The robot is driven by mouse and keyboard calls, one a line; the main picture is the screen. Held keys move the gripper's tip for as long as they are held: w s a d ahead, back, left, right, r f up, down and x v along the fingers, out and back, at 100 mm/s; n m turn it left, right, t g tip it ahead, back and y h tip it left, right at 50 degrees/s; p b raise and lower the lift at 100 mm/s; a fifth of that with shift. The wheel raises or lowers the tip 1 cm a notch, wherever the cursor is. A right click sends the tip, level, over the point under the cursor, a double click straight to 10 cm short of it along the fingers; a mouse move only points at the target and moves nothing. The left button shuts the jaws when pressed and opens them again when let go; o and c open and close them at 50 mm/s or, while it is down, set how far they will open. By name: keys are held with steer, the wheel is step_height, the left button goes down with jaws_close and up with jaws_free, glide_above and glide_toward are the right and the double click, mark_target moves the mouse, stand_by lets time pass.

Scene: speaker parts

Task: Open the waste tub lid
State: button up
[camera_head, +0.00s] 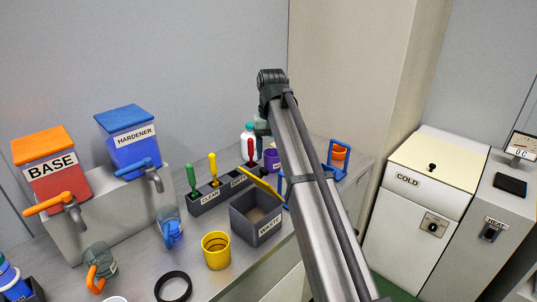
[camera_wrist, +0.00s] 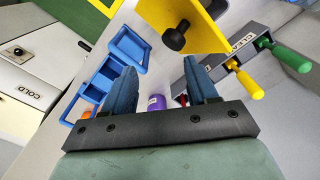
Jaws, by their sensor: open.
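The grey waste tub (camera_head: 256,222), labelled WASTE, stands on the bench in the head view. Its yellow lid (camera_head: 260,184) is tilted up at the tub's back edge, and the inside of the tub shows. In the wrist view the yellow lid (camera_wrist: 205,28) is close beyond my fingertips, with its black knob (camera_wrist: 176,37) towards me. My gripper (camera_wrist: 160,68) is open, with nothing between its fingers, and apart from the knob. In the head view my arm hides the fingers.
A rack (camera_head: 212,197) with green, yellow and red handled tools stands behind the tub. A yellow cup (camera_head: 216,250) is at its front left. A blue stand (camera_head: 338,158) and a purple container (camera_head: 272,160) are near my arm. The COLD cabinet (camera_head: 420,190) stands right.

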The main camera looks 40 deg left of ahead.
steer(key=w+r, duration=0.4)
steer(key=r, duration=0.2)
stand_by(0.8)
steer(key=shift+c, duration=0.4)
